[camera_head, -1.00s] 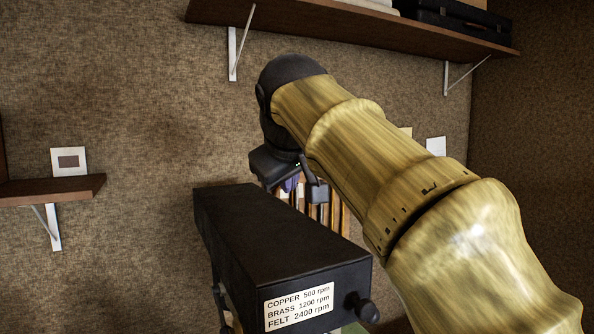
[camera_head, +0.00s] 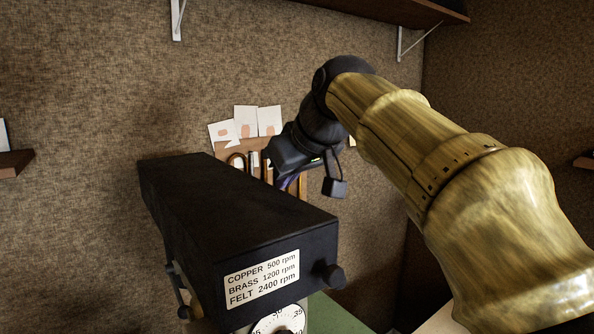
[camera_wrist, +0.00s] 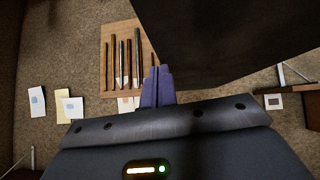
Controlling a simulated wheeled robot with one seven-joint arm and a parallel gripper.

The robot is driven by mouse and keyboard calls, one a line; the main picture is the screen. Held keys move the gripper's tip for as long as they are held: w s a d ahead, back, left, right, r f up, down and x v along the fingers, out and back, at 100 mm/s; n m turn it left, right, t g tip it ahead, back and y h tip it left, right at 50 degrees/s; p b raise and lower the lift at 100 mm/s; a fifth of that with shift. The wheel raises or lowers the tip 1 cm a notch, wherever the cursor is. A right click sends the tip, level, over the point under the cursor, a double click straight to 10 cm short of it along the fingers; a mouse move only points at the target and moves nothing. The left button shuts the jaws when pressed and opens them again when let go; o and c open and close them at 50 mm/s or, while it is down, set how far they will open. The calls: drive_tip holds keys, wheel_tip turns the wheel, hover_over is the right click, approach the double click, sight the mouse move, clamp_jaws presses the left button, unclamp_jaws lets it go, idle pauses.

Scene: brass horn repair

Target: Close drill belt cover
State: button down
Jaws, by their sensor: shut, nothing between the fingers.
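The drill's black belt cover (camera_head: 225,205) is a long box in the head view, with a white speed label on its front end and a dark knob (camera_head: 331,276) beside the label. Its top looks flat; I cannot tell whether it is fully closed. My gripper (camera_head: 288,184) is at the far right side of the box, its fingertips partly hidden behind it. In the wrist view, my gripper's purple fingers (camera_wrist: 157,86) are together and empty, beside a large dark surface (camera_wrist: 230,40), likely the cover. I cannot tell whether they touch it.
A wooden rack of tools (camera_wrist: 128,60) hangs on the wall beyond the fingers, with paper cards (camera_head: 245,122) near it. A shelf (camera_head: 400,10) runs above. A white dial (camera_head: 280,322) sits below the label. A green surface (camera_head: 335,315) lies below right.

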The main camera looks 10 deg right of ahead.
drive_tip(key=shift+d+f, duration=0.1)
drive_tip(key=shift+f, duration=0.2)
drive_tip(key=shift+f, duration=0.15)
drive_tip(key=w+r+p+v, duration=0.2)
drive_tip(key=v, duration=1.1)
drive_tip(key=shift+r+p, duration=0.35)
drive_tip(key=shift+p, duration=0.05)
drive_tip(key=shift+w+a, duration=0.2)
drive_tip(key=shift+a, duration=0.05)
